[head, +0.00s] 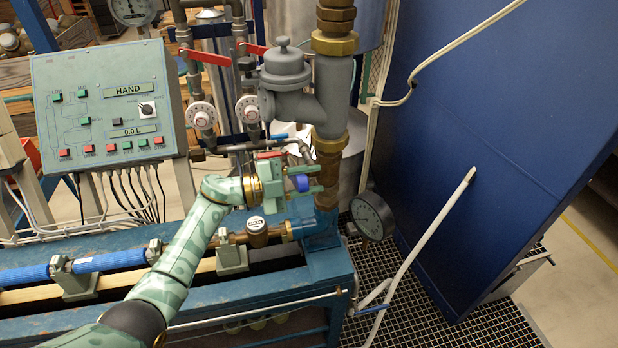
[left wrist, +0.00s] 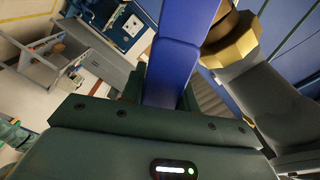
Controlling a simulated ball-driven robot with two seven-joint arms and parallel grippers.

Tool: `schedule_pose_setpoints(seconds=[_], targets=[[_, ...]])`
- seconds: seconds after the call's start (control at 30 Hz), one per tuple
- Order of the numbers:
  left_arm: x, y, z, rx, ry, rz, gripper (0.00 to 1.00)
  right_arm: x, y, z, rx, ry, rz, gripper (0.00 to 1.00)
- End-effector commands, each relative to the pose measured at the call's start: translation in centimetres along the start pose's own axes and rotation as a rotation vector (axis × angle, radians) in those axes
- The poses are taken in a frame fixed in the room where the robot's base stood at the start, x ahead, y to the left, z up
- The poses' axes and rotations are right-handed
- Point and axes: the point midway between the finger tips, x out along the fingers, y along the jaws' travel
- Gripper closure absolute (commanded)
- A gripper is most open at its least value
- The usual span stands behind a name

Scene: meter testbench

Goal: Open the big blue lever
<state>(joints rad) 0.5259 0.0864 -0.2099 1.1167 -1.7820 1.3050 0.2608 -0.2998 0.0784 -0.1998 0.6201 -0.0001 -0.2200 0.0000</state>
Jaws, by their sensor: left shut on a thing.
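The big blue lever (head: 300,183) shows as a short blue piece between the fingers of my left gripper (head: 314,180) in the head view, just left of the thick vertical pipe. My mint-green left arm reaches to it from the lower left. In the left wrist view the blue lever (left wrist: 174,62) runs upward from between the dark green fingers, which are shut on it. Much of the lever is hidden by the gripper in the head view. My right gripper is in neither view.
A brass-collared grey pipe (head: 333,95) stands close to the gripper. A round gauge (head: 372,215) is to the right, and a brass water meter (head: 257,232) sits below. Two red levers (head: 207,57) and a control panel (head: 110,102) are at upper left. A blue cabinet wall (head: 490,130) bounds the right.

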Motion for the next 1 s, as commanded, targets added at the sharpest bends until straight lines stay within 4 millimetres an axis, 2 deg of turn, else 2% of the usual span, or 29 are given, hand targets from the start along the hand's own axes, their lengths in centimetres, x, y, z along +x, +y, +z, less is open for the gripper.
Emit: schedule_pose_setpoints(seconds=[0.17, 0.6, 0.63, 0.7, 1.0], targets=[[-0.04, -0.45, 0.00, -0.041, 0.000, 0.000, 1.00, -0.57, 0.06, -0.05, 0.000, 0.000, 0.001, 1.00], [-0.01, -0.47, 0.03, -0.050, 0.001, -0.001, 1.00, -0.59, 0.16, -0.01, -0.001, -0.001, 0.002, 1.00], [-0.01, -0.47, 0.02, -0.050, 0.001, -0.001, 0.61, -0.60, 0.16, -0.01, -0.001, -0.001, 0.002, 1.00], [-0.01, -0.47, 0.02, -0.050, 0.001, -0.001, 0.47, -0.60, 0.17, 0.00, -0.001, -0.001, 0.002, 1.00], [0.00, -0.48, 0.02, -0.048, 0.001, -0.001, 0.47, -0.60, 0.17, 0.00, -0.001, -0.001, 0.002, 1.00]])
